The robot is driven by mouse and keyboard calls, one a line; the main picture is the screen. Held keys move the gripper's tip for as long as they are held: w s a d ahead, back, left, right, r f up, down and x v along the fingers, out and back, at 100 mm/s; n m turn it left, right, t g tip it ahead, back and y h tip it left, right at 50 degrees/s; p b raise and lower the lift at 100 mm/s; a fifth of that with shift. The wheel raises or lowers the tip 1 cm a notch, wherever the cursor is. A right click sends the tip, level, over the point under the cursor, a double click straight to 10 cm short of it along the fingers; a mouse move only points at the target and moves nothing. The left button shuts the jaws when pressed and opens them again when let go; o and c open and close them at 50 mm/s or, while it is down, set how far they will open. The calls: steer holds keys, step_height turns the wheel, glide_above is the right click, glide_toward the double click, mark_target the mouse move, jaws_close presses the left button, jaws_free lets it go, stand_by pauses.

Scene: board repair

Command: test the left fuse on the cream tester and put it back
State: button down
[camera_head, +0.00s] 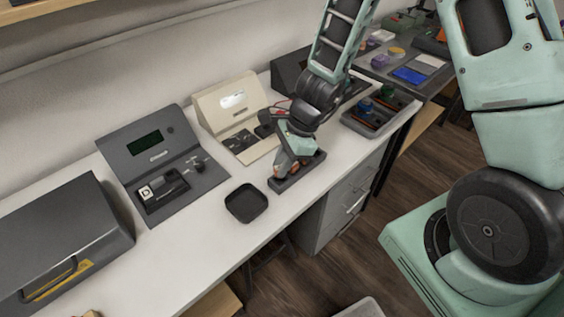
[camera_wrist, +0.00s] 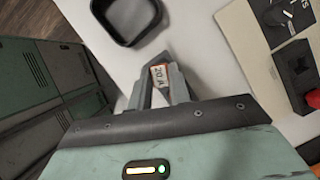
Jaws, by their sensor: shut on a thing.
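My gripper (camera_wrist: 158,78) is shut on a small fuse (camera_wrist: 159,76) with an orange edge and a pale label that seems to read "20 A". In the head view my gripper (camera_head: 280,172) is low over the left end of a dark fuse block (camera_head: 286,184) at the bench's front edge. I cannot tell whether the fuse touches the block, as my gripper and wrist cover much of it. The cream tester (camera_head: 225,98) stands behind, with a lit white display and a dark socket area. Part of it shows at the right of the wrist view (camera_wrist: 238,38).
A small black tray (camera_head: 247,203) lies left of my gripper. A grey tester (camera_head: 150,140) with a dark green display and a grey case (camera_head: 60,240) stand further left. A tray with coloured items (camera_head: 375,122) is at the right. White bench is clear around the black tray.

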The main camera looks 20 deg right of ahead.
steer(key=shift+f+b, duration=0.95)
steer(key=shift+f, duration=0.05)
stand_by(1.7)
steer(key=c, duration=0.9)
jaws_free()
steer(key=shift+c, duration=0.2)
steer(key=shift+r, duration=0.15)
steer(key=shift+r+p, duration=1.4)
steer(key=shift+r, duration=0.15)
step_height(320, 180, up, 6)
steer(key=p, duration=0.5)
steer(key=shift+p, duration=0.35)
steer(key=shift+f, duration=0.2)
